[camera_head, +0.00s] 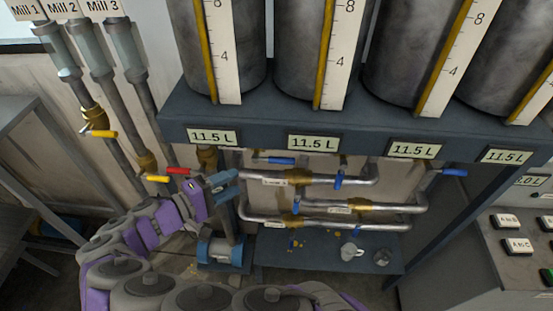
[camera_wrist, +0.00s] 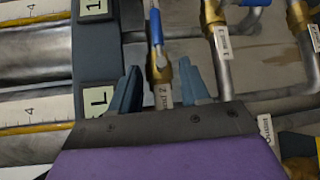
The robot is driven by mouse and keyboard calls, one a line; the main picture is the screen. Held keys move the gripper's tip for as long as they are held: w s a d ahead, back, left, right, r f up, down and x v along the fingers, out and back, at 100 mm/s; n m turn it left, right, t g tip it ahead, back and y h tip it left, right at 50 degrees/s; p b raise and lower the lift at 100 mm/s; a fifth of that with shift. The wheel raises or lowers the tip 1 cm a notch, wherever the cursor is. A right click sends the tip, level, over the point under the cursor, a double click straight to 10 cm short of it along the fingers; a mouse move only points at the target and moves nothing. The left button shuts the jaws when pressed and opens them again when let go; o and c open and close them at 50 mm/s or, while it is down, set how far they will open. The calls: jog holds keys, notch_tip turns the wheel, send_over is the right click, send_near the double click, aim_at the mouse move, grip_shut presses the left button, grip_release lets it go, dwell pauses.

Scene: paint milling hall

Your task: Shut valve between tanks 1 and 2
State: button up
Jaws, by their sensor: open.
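My gripper (camera_head: 228,180) is in front of the pipework under the tanks, left of the blue-handled valves. In the wrist view its two blue-grey fingers (camera_wrist: 162,88) are apart and empty. Beyond the gap between them is a pipe with a brass valve body (camera_wrist: 160,70), a blue lever (camera_wrist: 155,27) lying roughly along the pipe, and a partly hidden label (camera_wrist: 162,99) seeming to end in "2". In the head view, the upper pipe has a label (camera_head: 274,182) and a brass fitting (camera_head: 298,177). A blue lever (camera_head: 281,160) is above it. Which lever matches the wrist view is unclear.
Tanks (camera_head: 295,50) stand on a dark shelf (camera_head: 260,110) with "11.5 L" displays. Other blue levers (camera_head: 337,182) sit nearby. A red lever (camera_head: 178,170) and yellow levers (camera_head: 102,133) are at left. A blue pump (camera_head: 220,252) stands below; a button panel (camera_head: 510,250) is at right.

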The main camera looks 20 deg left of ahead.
send_near(281, 161)
jog(key=r+x, duration=0.1)
jog(key=x, duration=0.3)
jog(key=w+f, duration=0.1)
jog(key=w+d, duration=0.1)
jog(key=w, duration=0.1)
jog(key=w+f+b, duration=0.1)
jog(key=w, duration=0.1)
jog(key=shift+w+d+f, duration=0.15)
jog(key=shift+d+f, duration=0.15)
jog(key=shift+f, duration=0.05)
jog(key=shift+w+d, duration=0.35)
jog(key=shift+d, duration=0.05)
jog(key=shift+d+r, duration=0.1)
jog(key=shift+d, duration=0.45)
jog(key=shift+a, duration=0.5)
jog(key=c, duration=0.6)
jog(key=shift+d, duration=0.1)
grip_shut()
